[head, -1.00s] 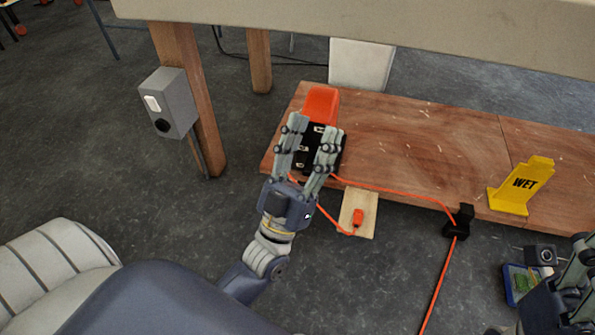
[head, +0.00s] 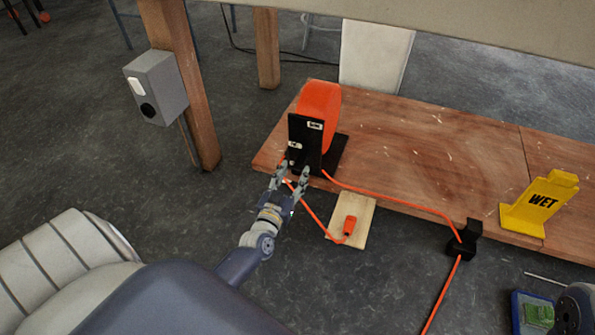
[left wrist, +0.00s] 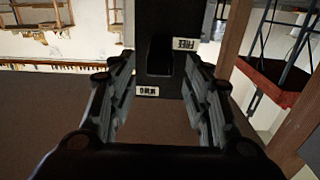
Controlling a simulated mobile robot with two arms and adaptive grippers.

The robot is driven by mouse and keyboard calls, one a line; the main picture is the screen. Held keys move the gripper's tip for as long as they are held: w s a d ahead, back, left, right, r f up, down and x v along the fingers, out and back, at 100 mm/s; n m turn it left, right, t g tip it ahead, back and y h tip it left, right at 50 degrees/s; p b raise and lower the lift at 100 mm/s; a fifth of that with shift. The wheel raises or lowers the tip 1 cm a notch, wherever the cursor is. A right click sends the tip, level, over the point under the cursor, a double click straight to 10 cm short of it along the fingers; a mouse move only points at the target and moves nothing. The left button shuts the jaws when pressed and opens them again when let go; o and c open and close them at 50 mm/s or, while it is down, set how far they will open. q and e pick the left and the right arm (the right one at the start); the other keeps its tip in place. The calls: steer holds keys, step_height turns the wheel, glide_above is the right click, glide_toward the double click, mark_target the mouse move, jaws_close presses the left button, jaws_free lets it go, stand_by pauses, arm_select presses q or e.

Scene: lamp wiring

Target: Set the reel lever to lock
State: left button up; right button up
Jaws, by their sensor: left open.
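The reel (head: 319,105) is an orange drum behind a black upright plate (head: 305,135) at the left end of the wooden bench. Two small white labels show on the plate. In the left wrist view, one label (left wrist: 186,44) reads FREE, upside down; the other (left wrist: 147,91) is not clearly legible. A dark block, which looks like the lever (left wrist: 160,56), stands out from the plate between the labels. My left gripper (head: 293,172) is open in front of the plate's lower part. Its fingers lie either side of the block, with nothing visibly gripped.
An orange cord runs from the reel to a black clip (head: 464,238) at the bench edge. An orange connector (head: 349,225) rests on a small wooden board (head: 359,211). A yellow WET sign (head: 540,203) stands right. A grey switch box (head: 157,87) is on a post.

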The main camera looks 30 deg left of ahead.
mark_target(295, 171)
arm_select(q)
steer(key=shift+b+x, duration=0.55)
steer(key=shift+x, duration=1.3)
jaws_close()
steer(key=shift+f, duration=0.1)
